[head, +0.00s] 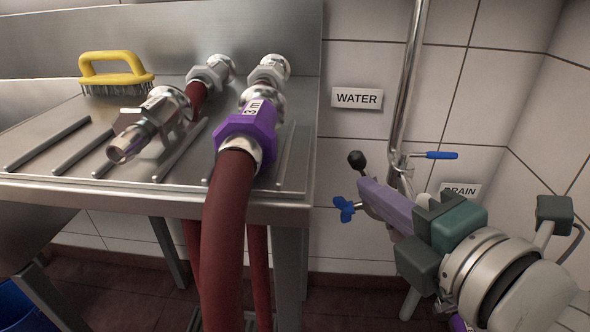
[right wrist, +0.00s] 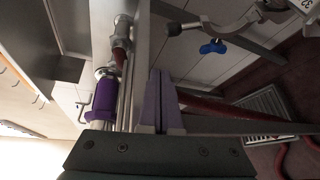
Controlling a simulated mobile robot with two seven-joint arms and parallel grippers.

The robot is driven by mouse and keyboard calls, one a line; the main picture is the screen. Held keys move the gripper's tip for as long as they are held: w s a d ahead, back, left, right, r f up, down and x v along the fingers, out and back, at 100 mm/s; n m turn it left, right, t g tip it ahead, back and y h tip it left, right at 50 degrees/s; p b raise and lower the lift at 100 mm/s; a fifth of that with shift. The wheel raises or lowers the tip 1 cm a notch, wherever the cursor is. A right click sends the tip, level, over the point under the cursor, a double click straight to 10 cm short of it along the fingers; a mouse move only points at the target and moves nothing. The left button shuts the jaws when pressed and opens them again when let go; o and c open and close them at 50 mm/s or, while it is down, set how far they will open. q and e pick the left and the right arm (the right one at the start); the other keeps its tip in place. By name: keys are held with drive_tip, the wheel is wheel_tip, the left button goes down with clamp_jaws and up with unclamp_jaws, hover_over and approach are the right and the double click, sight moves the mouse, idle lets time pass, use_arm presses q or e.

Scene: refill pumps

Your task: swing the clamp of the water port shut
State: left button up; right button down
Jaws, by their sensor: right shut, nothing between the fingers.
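The water port is on the steel pipe (head: 408,75), below the WATER label (head: 357,98). A blue wing nut (head: 346,208) and a black ball knob (head: 357,160) stick out left of it, on either side of my right gripper's fingers. The nut also shows in the right wrist view (right wrist: 213,47), beside grey metal clamp parts (right wrist: 234,22). My right gripper (head: 369,192) has purple fingers, shut and empty, in front of the port. They hide much of the clamp, so I cannot tell how far it stands open or whether they touch it. My left gripper is not in view.
A blue-handled valve (head: 435,155) is on the pipe. The DRAIN label (head: 460,191) is partly hidden by my arm. A steel bench (head: 60,185) at left holds a yellow brush (head: 112,70) and hoses, one with a purple collar (head: 247,128).

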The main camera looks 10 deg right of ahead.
drive_tip(key=w+a+f+n+b, duration=0.25)
drive_tip(key=w+f+b, duration=0.2)
drive_tip(key=w, duration=0.55)
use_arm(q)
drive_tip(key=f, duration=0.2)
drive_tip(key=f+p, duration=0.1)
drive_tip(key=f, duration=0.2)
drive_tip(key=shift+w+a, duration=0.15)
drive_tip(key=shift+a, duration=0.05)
use_arm(e)
drive_tip(key=d, duration=0.1)
drive_tip(key=d+r, duration=0.1)
drive_tip(key=d+m, duration=0.1)
drive_tip(key=shift+s+r+y, duration=0.1)
drive_tip(key=shift+r+y, duration=0.2)
drive_tip(key=shift+y, duration=0.1)
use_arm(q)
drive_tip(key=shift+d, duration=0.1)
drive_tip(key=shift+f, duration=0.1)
use_arm(e)
drive_tip(key=shift+d, duration=0.1)
